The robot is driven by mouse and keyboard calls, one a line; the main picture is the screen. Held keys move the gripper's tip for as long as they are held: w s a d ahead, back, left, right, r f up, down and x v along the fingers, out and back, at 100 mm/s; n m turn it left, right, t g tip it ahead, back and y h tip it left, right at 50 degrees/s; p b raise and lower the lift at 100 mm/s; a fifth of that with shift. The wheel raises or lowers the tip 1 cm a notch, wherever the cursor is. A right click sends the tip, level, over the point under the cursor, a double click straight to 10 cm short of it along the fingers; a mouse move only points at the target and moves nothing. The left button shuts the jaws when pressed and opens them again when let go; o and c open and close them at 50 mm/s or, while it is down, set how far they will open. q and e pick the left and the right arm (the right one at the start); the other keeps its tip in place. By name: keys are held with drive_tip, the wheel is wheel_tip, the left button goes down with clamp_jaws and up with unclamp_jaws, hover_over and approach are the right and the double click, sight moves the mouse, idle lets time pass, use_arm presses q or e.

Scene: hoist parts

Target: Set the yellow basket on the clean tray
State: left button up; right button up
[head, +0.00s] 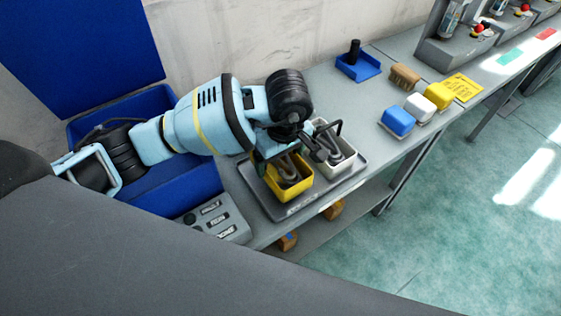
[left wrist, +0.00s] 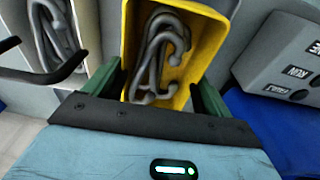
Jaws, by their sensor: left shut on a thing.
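The yellow basket (head: 304,184) holds grey hooks and is over the left part of a grey tray (head: 262,193) on the bench. I cannot tell whether it rests on the tray or hangs just above it. My left gripper (head: 283,163) is shut on the basket. In the left wrist view, the green fingers of the left gripper (left wrist: 160,92) grip the sides of the yellow basket (left wrist: 213,40), which opens toward the camera. The tray has a label on its front edge, too small to read. My right gripper is not in view.
A white basket (head: 348,165) with grey hooks stands on the tray, close right of the yellow one. A grey control box (head: 220,219) is at the bench's near left end, beside a blue bin (head: 185,195). Blue, white and yellow blocks and a brush (head: 404,76) lie farther right.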

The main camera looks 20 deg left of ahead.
sight(284, 169)
use_arm(q)
drive_tip(key=shift+f, duration=1)
drive_tip(key=shift+f, duration=0.1)
drive_tip(key=o, duration=1.5)
drive_tip(key=shift+f, duration=0.1)
drive_tip(key=shift+c, duration=0.2)
drive_tip(key=shift+r, duration=0.2)
wheel_tip(284, 169, up, 12)
drive_tip(key=d, duration=0.1)
drive_tip(key=shift+s, duration=0.45)
drive_tip(key=shift+d+f, duration=0.1)
drive_tip(key=shift+f, duration=0.05)
